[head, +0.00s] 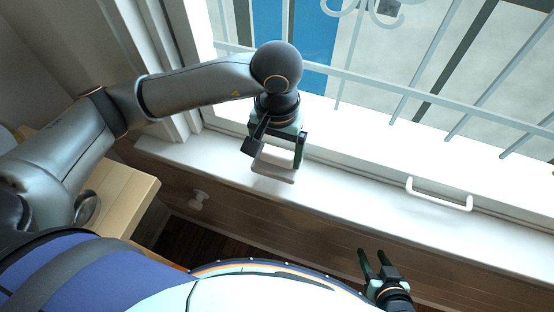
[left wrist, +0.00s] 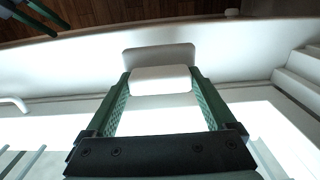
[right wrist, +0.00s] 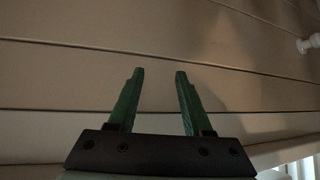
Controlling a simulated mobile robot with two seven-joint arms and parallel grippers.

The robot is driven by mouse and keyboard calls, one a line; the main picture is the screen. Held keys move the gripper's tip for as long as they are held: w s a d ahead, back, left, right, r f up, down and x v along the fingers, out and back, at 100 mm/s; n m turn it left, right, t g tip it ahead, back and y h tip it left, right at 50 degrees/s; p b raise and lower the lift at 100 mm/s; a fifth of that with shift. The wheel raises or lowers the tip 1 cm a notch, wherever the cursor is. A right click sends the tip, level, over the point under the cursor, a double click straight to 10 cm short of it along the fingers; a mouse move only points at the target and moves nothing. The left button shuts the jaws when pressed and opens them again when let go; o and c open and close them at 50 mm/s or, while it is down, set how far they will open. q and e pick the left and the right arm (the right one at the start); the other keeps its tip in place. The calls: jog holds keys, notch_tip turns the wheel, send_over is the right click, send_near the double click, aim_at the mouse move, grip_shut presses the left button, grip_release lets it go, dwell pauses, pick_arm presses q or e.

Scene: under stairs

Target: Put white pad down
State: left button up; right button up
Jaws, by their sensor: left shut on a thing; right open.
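The white pad (head: 274,173) is between the fingers of my left gripper (head: 275,160), over the white window sill (head: 345,192). In the left wrist view the white pad (left wrist: 160,79) spans the gap between the green fingers, which are shut on its two ends. A grey patch like a shadow shows on the sill just past it. I cannot tell whether the pad touches the sill. My right gripper (head: 371,252) is open and empty, low in front of the brown panelling. In the right wrist view its fingers (right wrist: 159,75) are apart, with only panelling beyond.
A white handle (head: 440,195) stands on the window frame to the right. White railing bars (head: 405,95) cross the window. A pale wooden step (head: 118,200) is at left. The sill is clear on both sides of the pad.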

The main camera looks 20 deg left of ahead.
aim_at(277, 159)
pick_arm(q)
jog(key=shift+w+f, duration=0.15)
jog(key=shift+f, duration=1.55)
jog(key=shift+b, duration=0.35)
jog(key=shift+f, duration=0.2)
jog(key=o, duration=0.9)
jog(key=shift+r, duration=0.15)
jog(key=shift+r, duration=0.2)
notch_tip(277, 159, up, 12)
jog(key=shift+f, duration=0.15)
